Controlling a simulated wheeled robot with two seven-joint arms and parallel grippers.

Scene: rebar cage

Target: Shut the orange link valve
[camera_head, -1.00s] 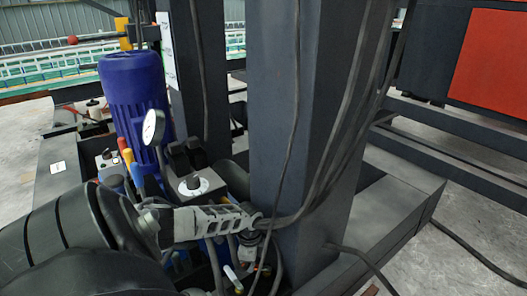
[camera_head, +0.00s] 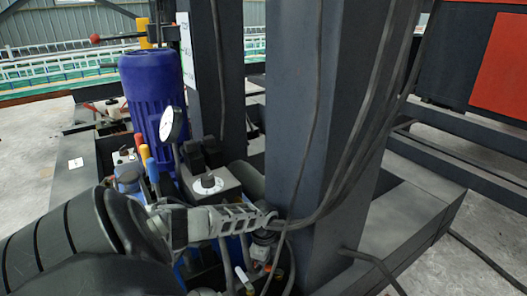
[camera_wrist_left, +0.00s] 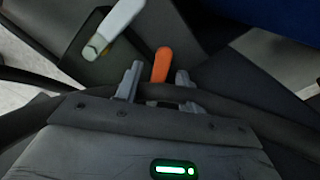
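An orange handle (camera_wrist_left: 161,64), which I take to be the link valve's, shows in the left wrist view between the two finger tips of my left gripper (camera_wrist_left: 157,82). The fingers stand apart with a gap on each side of the handle. I cannot tell how far below the tips it lies. In the head view my left gripper (camera_head: 268,217) reaches in from the left, beside the dark post. A small orange-red spot (camera_head: 267,268) shows below it, mostly hidden among fittings; I cannot tell if it is the same handle. My right gripper is out of view.
A white lever (camera_wrist_left: 115,27) lies beside the orange handle. A dark cable (camera_wrist_left: 60,128) crosses by the fingers. The thick post (camera_head: 310,120) stands right of my gripper. A blue motor (camera_head: 152,90), a gauge (camera_head: 171,124) and upright coloured levers (camera_head: 148,163) stand behind.

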